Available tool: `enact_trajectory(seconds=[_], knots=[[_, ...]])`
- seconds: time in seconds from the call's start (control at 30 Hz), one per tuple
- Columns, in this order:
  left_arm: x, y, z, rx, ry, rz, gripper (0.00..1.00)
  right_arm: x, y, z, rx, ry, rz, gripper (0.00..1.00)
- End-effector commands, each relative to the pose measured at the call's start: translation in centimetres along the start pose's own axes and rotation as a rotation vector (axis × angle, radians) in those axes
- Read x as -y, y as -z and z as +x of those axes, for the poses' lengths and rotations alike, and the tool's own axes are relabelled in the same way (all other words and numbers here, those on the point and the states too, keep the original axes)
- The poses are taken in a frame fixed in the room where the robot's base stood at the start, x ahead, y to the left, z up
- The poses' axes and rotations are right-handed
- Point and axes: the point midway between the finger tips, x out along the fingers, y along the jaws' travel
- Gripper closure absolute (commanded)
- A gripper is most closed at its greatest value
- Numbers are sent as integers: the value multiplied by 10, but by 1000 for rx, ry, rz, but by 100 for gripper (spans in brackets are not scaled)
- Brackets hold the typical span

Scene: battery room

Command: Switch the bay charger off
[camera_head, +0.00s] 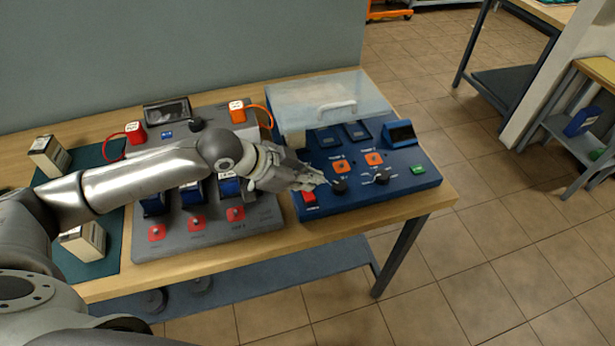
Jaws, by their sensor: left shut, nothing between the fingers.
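A blue charger unit (405,188) with a raised clear lid (340,100) over its back part stands on the right of the bench. Its front panel has a red switch (309,198), a black knob (339,187), a second black knob (381,178), and a green button (418,169). A grey charger (255,228) with several blue packs in bays stands to its left, with a dark knob (196,124) at its back. My left gripper (322,182) is shut and empty, its tips just left of the nearer black knob; contact cannot be told. My left arm hides part of the grey charger.
A red clamp (136,132) and an orange clamp (237,111) with cables sit behind my arm. Boxed batteries (85,242) stand on a green mat (112,208) at the left. The tiled floor right of the bench (440,203) is clear.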

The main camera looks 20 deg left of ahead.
Motion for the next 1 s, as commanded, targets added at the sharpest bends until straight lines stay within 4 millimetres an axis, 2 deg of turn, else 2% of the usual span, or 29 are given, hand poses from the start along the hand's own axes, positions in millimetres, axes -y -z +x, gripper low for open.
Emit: enact_trajectory(seconds=[0.03,0.1,0.13,0.2,0.5,0.7,1.0], knots=[[2,11,-9,-1,0,-1,100,0,2,-15,0,0,0,60],[2,17,-14,-1,0,-2,100,0,2,-25,0,0,0,60],[4,9,-18,1,5,0,100,1,1,-14,0,1,0,60],[6,7,-33,2,5,1,100,2,0,-8,0,3,0,60],[13,7,-88,2,4,-1,100,4,0,0,0,4,0,60],[14,8,-104,0,1,-1,100,4,0,1,0,4,0,60],[14,9,-107,-1,0,-1,100,4,0,1,1,4,-1,60]])
